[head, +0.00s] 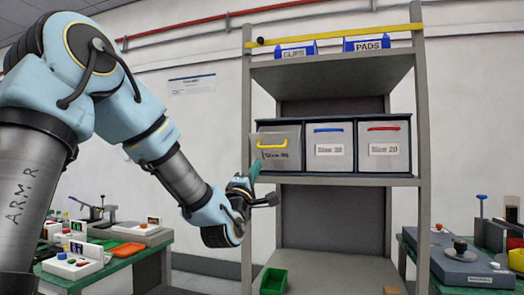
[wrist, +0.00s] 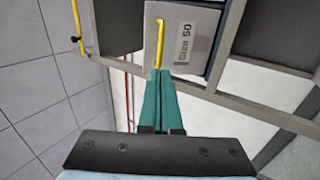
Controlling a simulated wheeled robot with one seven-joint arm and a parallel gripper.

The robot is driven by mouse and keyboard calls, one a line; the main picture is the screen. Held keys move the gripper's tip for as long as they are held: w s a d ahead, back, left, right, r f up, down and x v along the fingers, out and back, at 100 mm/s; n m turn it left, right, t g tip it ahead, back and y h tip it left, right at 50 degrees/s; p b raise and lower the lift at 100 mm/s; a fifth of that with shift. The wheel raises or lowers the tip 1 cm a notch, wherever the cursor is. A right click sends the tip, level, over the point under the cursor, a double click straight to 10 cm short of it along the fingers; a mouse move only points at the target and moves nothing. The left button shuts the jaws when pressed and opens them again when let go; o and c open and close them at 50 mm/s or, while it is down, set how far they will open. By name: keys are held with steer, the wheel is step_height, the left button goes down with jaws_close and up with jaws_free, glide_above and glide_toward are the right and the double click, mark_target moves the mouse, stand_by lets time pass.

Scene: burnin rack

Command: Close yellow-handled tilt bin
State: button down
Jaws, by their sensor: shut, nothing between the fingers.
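The yellow-handled tilt bin (head: 290,138) is the leftmost of three grey bins on the rack's middle shelf. Its front looks tipped slightly outward compared with its neighbours. Its yellow handle (head: 272,144) and a size label show on the front. My gripper (head: 255,168) is at the left lower part of this bin's front, with green fingers together and empty. In the wrist view the bin (wrist: 200,35) is at the top, and the shut fingertips (wrist: 158,72) are at the near end of the yellow handle (wrist: 160,42). Whether they touch it I cannot tell.
A blue-handled bin (head: 328,148) and a red-handled bin (head: 384,147) stand to the right in the same dark frame. The rack's grey left post (head: 246,120) is close beside my gripper. A green tray (head: 273,281) sits below. Benches with equipment flank the rack.

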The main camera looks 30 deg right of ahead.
steer(key=p, duration=0.4)
glide_toward(270, 135)
steer(key=w+d, duration=0.2)
steer(key=w, duration=0.1)
steer(key=shift+d+f, duration=0.35)
steer(key=shift+d, duration=0.05)
steer(key=shift+r, duration=0.1)
steer(key=r+p, duration=0.1)
steer(key=r+g+y+p, duration=0.1)
steer(key=w+d+r+p, duration=0.1)
steer(key=shift+g+p, duration=0.3)
steer(key=shift+p, duration=0.05)
steer(key=shift+w+d+r+g+y+p, duration=0.35)
steer(key=shift+r+y+p, duration=0.1)
steer(key=shift+r+p, duration=0.15)
steer(key=shift+w+d+r+g+y+p, duration=0.25)
steer(key=shift+w+r+g+y+p, duration=0.1)
steer(key=shift+r+y+p, duration=0.15)
steer(key=shift+w+d, duration=0.15)
steer(key=shift+w+d+r+b, duration=0.85)
steer(key=shift+w+d+r, duration=0.55)
steer(key=shift+w+d, duration=0.15)
steer(key=shift+w+r, duration=0.1)
steer(key=shift+r, duration=0.05)
steer(key=shift+r, duration=0.25)
